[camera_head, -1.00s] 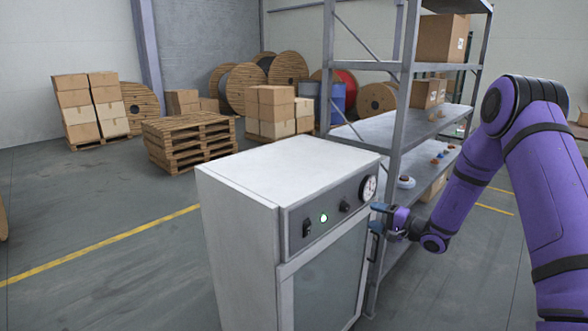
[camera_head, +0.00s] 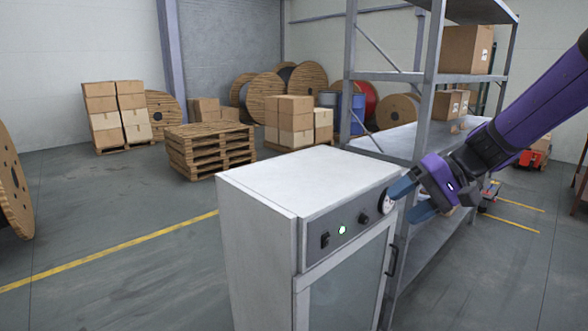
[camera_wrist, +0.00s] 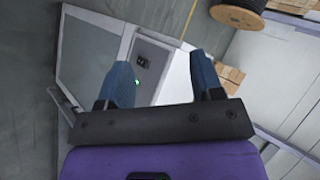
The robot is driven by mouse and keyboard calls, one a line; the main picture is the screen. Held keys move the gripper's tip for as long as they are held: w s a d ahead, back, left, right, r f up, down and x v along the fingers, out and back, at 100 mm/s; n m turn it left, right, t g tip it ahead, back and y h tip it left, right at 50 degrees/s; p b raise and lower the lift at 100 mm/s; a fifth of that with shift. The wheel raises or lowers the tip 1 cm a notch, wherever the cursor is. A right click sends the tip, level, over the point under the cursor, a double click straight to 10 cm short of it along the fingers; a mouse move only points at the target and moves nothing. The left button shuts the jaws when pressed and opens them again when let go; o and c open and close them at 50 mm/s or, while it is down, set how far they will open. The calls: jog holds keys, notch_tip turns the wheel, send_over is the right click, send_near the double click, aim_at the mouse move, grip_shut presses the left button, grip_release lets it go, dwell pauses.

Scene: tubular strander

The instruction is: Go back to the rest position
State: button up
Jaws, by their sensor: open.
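My gripper (camera_head: 412,199) is open and empty, its two blue fingers spread apart. In the head view it is in front of the right end of the cabinet's control panel, partly covering the round gauge (camera_head: 388,203). The white-grey cabinet (camera_head: 285,181) stands in the middle with its glass door closed. Its dark handle (camera_head: 392,260) is below my gripper and apart from it. In the wrist view the two fingers (camera_wrist: 160,82) frame part of the cabinet (camera_wrist: 92,55), which appears tilted.
A grey metal shelf rack (camera_head: 433,85) with cardboard boxes (camera_head: 467,50) stands right behind the cabinet. A pallet stack (camera_head: 210,150), more boxes and wooden cable reels fill the back. A large reel (camera_head: 14,185) is at the left edge.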

jog(key=s+d+r+t+h, duration=0.2)
jog(key=s+d+r+h, duration=0.1)
jog(key=s, duration=0.7)
jog(key=s+d+r+t+h, duration=0.2)
jog(key=s+d+h, duration=0.3)
jog(key=s, duration=0.6)
jog(key=shift+d+r+h, duration=0.4)
jog(key=shift+r+h, duration=0.1)
jog(key=shift+h, duration=0.4)
